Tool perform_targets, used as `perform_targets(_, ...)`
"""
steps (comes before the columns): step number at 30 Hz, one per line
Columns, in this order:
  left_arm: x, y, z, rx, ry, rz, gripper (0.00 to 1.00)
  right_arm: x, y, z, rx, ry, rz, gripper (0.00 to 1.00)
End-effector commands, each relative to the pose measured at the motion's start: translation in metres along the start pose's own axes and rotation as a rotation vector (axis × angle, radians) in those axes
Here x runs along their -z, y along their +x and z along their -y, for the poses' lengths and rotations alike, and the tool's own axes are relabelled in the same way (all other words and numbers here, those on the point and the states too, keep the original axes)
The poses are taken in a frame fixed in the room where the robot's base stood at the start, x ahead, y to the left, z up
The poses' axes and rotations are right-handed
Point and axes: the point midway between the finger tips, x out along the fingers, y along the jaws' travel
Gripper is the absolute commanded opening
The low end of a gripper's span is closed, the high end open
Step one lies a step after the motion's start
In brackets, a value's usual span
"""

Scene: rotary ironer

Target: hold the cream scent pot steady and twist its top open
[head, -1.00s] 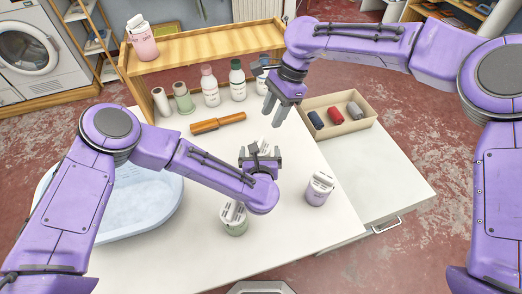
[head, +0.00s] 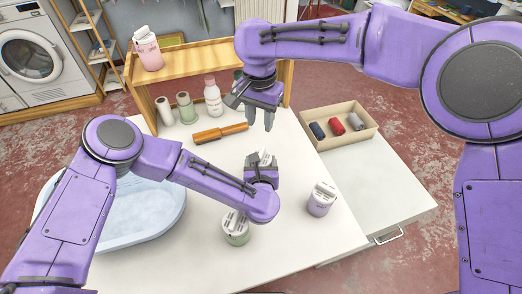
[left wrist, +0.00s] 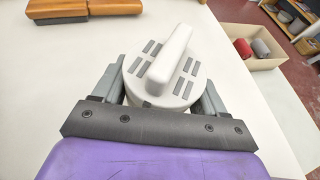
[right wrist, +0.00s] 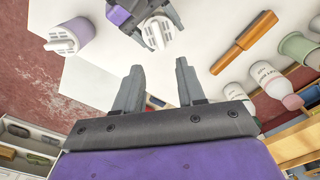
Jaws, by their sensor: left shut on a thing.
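The cream scent pot (head: 265,156) stands on the white table in the head view, mostly hidden by my left gripper (head: 262,164). In the left wrist view its round off-white top (left wrist: 168,72) has a raised bar and dark slots, and a finger lies on each side. The top also shows in the right wrist view (right wrist: 157,31). My left gripper is shut on the pot. My right gripper (head: 262,124) is open and empty above and behind the pot; its two parted fingers show in the right wrist view (right wrist: 157,66).
A lilac pot (head: 321,200) stands to the right and a green pot (head: 236,232) in front. A wooden-handled tool (head: 220,133) and several bottles (head: 213,97) are behind. A blue-white basin (head: 135,210) is left; a box with rolls (head: 358,140) is right.

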Motion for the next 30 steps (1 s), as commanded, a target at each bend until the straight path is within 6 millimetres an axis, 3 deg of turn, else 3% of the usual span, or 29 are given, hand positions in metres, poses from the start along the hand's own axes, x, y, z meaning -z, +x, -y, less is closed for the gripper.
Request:
perform_targets(5,0.0,0.0,0.0,0.0,0.0,0.001,0.4,0.001,0.007,-0.002,-0.003,-0.121,0.007,0.39)
perform_targets(15,0.0,0.0,0.0,0.0,0.0,0.001,0.4,0.0,0.082,-0.002,-0.003,-0.122,0.012,0.39)
perform_targets(21,-0.001,0.0,0.0,0.0,-0.001,0.001,0.4,0.0,0.114,-0.002,-0.001,-0.122,0.009,0.39)
perform_targets(30,0.0,0.0,0.0,0.0,0.0,0.001,0.4,0.0,0.121,-0.002,0.0,-0.12,0.008,0.39)
